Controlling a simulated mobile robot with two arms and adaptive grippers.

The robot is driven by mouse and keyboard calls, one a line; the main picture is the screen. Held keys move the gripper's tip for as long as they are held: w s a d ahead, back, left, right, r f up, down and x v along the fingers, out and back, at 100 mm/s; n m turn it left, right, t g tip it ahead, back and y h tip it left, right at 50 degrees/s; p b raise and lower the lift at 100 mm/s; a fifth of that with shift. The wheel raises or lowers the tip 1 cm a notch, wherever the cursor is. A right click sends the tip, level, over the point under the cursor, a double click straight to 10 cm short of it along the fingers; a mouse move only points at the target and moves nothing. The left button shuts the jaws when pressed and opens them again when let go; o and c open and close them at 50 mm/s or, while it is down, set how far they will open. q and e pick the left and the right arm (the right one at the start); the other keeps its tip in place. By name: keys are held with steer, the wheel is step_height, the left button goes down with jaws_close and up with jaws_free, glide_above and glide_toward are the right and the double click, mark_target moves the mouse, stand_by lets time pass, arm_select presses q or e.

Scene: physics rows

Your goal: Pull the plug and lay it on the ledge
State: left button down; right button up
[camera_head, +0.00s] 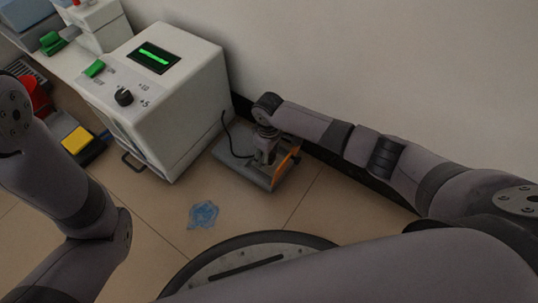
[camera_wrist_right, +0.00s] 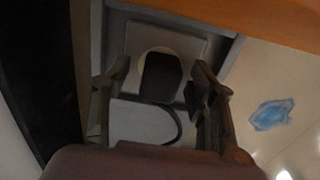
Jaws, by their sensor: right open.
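A dark plug (camera_wrist_right: 160,76) sits on a grey panel with a pale ring around it, and a black cable (camera_wrist_right: 172,122) curves from it. In the right wrist view my right gripper (camera_wrist_right: 160,82) is open, one finger on each side of the plug, with gaps visible. In the head view my right gripper (camera_head: 266,152) points down over a low grey unit (camera_head: 240,172) with an orange side, and hides the plug. A flat grey surface (camera_wrist_right: 140,121) lies beside the plug; I cannot tell whether it is the ledge. My left arm shows, but its gripper does not.
A white machine (camera_head: 180,100) with a green display stands left of the unit, against the wall. A crumpled blue film (camera_head: 203,214) lies on the tiled floor and also shows in the wrist view (camera_wrist_right: 271,114). A yellow-topped pedal (camera_head: 77,140) is further left.

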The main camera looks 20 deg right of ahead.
steer(key=shift+c, duration=0.3)
jaws_close()
stand_by(0.4)
